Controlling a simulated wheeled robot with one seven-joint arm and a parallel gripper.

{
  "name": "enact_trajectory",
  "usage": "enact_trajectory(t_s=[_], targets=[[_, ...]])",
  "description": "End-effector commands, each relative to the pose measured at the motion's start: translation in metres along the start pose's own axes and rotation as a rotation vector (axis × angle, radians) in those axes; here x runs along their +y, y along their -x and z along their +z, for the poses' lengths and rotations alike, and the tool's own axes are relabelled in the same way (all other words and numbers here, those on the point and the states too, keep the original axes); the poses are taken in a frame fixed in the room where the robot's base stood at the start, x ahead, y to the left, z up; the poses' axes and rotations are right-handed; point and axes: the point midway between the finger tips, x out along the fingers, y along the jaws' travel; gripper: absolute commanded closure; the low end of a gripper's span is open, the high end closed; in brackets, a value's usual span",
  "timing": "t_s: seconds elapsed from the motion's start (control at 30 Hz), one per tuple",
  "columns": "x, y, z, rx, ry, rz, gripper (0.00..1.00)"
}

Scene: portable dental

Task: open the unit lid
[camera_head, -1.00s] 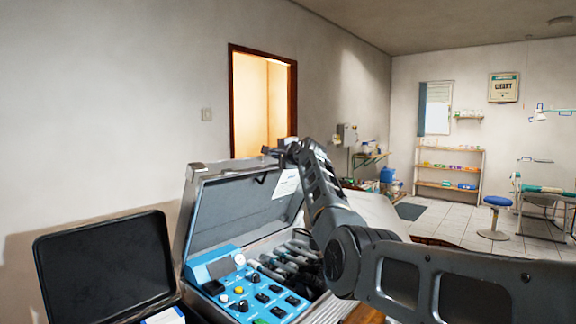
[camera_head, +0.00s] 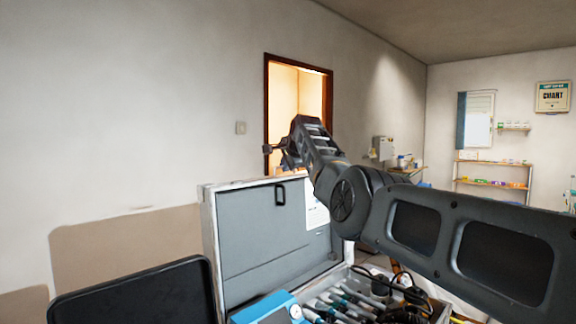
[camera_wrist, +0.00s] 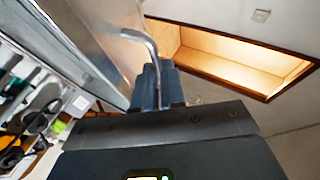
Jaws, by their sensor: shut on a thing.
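The unit lid (camera_head: 255,232) stands raised and close to upright, its grey inner face toward the head camera. My gripper (camera_head: 280,155) is at the lid's top edge, partly hidden behind my wrist. In the wrist view my gripper (camera_wrist: 155,88) is shut on a bent metal handle (camera_wrist: 143,38) beside the lid (camera_wrist: 85,35). The open unit below holds a blue control panel (camera_head: 265,312) and several handpieces (camera_head: 345,302). The unit's lower part is out of the head view.
A black open case lid (camera_head: 135,294) stands at the lower left. A bare wall is behind the unit, with a lit doorway (camera_head: 297,98). Shelves (camera_head: 490,182) stand far right. My arm crosses the right side of the head view.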

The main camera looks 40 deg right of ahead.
Motion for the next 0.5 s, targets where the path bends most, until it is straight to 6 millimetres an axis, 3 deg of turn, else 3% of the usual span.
enact_trajectory(t_s=[0.03, 0.43, 0.47, 0.5], targets=[[-0.0113, 0.0064, -0.0047, 0.009, 0.002, -0.018, 1.00], [-0.0113, 0.0062, -0.0045, 0.009, 0.004, -0.015, 1.00], [-0.0113, 0.0062, -0.0045, 0.009, 0.004, -0.015, 0.88], [-0.0112, 0.0062, -0.0045, 0.009, 0.004, -0.015, 0.84]])
